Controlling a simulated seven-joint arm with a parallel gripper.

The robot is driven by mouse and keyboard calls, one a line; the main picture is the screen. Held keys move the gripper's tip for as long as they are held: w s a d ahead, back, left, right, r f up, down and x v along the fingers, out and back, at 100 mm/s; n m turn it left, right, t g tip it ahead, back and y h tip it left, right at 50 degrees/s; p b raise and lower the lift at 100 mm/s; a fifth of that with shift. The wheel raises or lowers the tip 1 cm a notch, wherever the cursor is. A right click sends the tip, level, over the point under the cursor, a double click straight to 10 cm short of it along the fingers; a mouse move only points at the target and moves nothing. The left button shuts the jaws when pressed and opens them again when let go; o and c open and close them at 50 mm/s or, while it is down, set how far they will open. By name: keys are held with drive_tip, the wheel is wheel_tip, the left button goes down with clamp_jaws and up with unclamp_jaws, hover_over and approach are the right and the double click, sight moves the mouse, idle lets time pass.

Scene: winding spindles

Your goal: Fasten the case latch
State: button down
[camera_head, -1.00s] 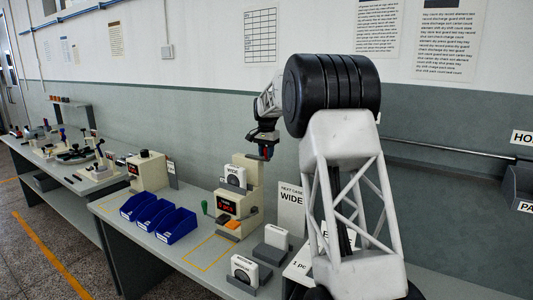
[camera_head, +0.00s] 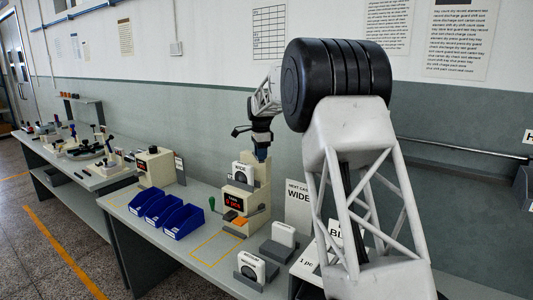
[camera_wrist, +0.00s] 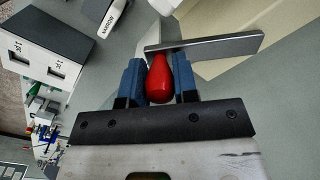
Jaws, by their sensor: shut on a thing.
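My gripper (camera_wrist: 159,82) has blue fingers shut around a red, drop-shaped handle (camera_wrist: 159,80) in the wrist view. A flat grey metal bar (camera_wrist: 215,46) runs to the right from just beyond the handle. In the head view my gripper (camera_head: 261,155) is at the top of the cream machine (camera_head: 261,172), just right of and above the upright white case (camera_head: 243,172). The red handle is not discernible there. The machine has a dark display (camera_head: 234,202) with red text. Whether the bar touches the case cannot be told.
A green-knobbed lever (camera_head: 212,203) stands left of the machine. Blue bins (camera_head: 183,221) are further left. Two more white cases (camera_head: 283,234) (camera_head: 257,266) stand in grey holders in front, by a "WIDE" sign (camera_head: 297,200). Yellow lines mark a clear bench patch (camera_head: 212,247).

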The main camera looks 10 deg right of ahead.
drive_tip(key=a+m, duration=0.1)
drive_tip(key=m, duration=0.1)
drive_tip(key=a+m, duration=0.1)
drive_tip(key=a, duration=0.1)
drive_tip(key=a+m, duration=0.1)
drive_tip(key=m, duration=0.1)
drive_tip(key=shift+w+a+m, duration=0.3)
drive_tip(key=shift+w+a, duration=0.05)
drive_tip(key=shift+a, duration=0.05)
drive_tip(key=shift+w+a+m, duration=0.25)
drive_tip(key=shift+a+m, duration=0.2)
drive_tip(key=shift+m, duration=0.15)
drive_tip(key=shift+w+a+m, duration=0.2)
drive_tip(key=shift+a+m, duration=0.2)
drive_tip(key=shift+m, duration=0.2)
drive_tip(key=shift+w+a+r+m, duration=0.1)
drive_tip(key=shift+w+a+m, duration=0.55)
drive_tip(key=shift+m, duration=0.55)
drive_tip(key=shift+a, duration=0.1)
drive_tip(key=c, duration=0.9)
unclamp_jaws()
drive_tip(key=shift+r, duration=3.85)
